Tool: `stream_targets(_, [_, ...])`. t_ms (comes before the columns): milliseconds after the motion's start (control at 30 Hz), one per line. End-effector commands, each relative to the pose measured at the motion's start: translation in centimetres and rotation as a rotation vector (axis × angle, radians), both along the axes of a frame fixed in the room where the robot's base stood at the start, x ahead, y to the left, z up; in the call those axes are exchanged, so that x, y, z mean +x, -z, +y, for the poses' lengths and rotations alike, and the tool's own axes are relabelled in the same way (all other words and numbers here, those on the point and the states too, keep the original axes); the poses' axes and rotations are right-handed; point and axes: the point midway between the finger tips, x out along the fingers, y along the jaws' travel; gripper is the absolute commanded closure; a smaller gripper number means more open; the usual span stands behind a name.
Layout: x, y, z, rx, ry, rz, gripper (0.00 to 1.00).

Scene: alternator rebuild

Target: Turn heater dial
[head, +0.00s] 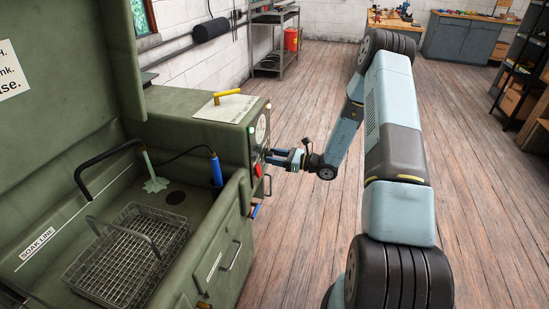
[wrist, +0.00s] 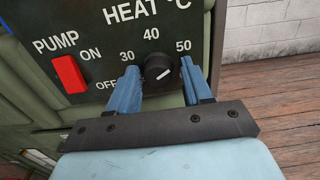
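The heater dial (wrist: 158,68) is a small black knob with a white pointer line on the dark panel under the words HEAT °C. Its scale reads OFF, 30, 40 and 50, and the pointer line slants toward the upper right, between 40 and 50. My gripper (wrist: 160,82) is open in the wrist view, with one blue finger on each side of the dial and visible gaps to it. In the head view my gripper (head: 272,157) is at the front panel of the green washer's control box (head: 210,118); the dial is hidden there.
A red PUMP switch (wrist: 69,74) marked ON is left of the dial. The green parts washer has an open lid (head: 60,90) and a wire basket (head: 120,262) in its tank. A shelf rack (head: 275,40) stands behind. The wooden floor (head: 300,230) beside the washer is clear.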

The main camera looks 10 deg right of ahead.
Motion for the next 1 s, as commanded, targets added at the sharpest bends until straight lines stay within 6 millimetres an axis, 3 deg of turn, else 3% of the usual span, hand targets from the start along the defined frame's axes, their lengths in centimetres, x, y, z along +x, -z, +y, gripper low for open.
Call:
stream_targets(133, [0.0, 0.0, 0.0, 0.0, -0.001, 0.001, 0.36])
stream_targets(467, [-0.3, 0.0, -0.3, 0.001, -0.001, 0.002, 0.36])
stream_targets(667, [-1.5, 0.1, -2.8, 0.001, 0.002, 0.003, 0.36])
stream_targets(1000, [-4.7, 0.1, -8.6, 0.0, 0.001, 0.002, 0.36])
